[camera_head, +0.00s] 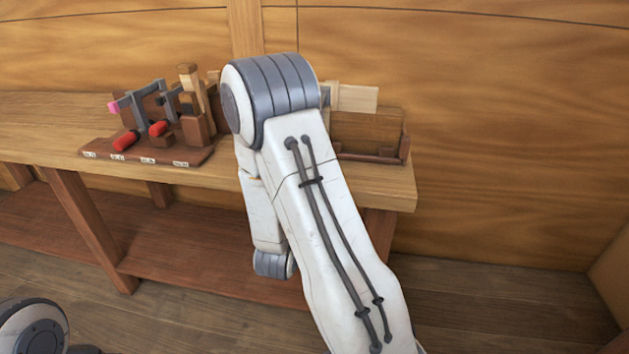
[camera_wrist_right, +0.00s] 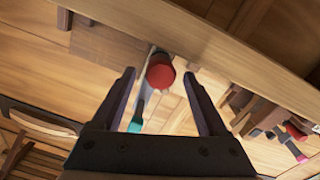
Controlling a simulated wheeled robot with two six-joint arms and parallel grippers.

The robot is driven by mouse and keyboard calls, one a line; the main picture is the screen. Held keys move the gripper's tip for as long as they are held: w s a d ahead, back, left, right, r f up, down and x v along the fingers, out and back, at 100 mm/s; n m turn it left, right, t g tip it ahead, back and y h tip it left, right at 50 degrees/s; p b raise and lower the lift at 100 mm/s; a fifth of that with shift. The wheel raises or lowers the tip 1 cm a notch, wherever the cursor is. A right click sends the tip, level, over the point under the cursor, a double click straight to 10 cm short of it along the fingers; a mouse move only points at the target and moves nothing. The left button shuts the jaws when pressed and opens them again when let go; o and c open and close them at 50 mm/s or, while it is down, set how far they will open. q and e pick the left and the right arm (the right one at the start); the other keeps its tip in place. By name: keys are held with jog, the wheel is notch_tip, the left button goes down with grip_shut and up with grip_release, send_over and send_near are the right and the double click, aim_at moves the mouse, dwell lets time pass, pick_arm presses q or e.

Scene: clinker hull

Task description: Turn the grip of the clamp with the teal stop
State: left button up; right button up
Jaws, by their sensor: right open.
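In the right wrist view the clamp with the teal stop (camera_wrist_right: 137,115) shows a round red grip (camera_wrist_right: 160,73) end-on, with a grey bar behind it. My right gripper (camera_wrist_right: 158,75) is open, and the red grip appears between its fingertips. I cannot tell whether the fingers touch it or how deep it sits between them. In the head view my right arm crosses the middle and hides this clamp and my right gripper. My left gripper is out of view.
On the wooden bench (camera_head: 395,187), a dark red rack (camera_head: 140,158) at left holds clamps with red grips (camera_head: 125,141) and a pink stop (camera_head: 113,107). A brown open tray (camera_head: 375,158) stands right of my arm. A wooden beam (camera_wrist_right: 215,45) crosses the wrist view close to the grip.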

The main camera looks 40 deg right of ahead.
jog(key=b+x, duration=0.2)
jog(key=b, duration=0.1)
jog(key=shift+w+d+f, duration=0.1)
jog(key=shift+w+d, duration=0.15)
jog(key=shift+d, duration=0.05)
jog(key=shift+p+x, duration=0.4)
jog(key=shift+x, duration=2)
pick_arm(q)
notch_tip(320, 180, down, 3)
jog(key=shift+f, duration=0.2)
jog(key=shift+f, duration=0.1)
pick_arm(e)
grip_shut()
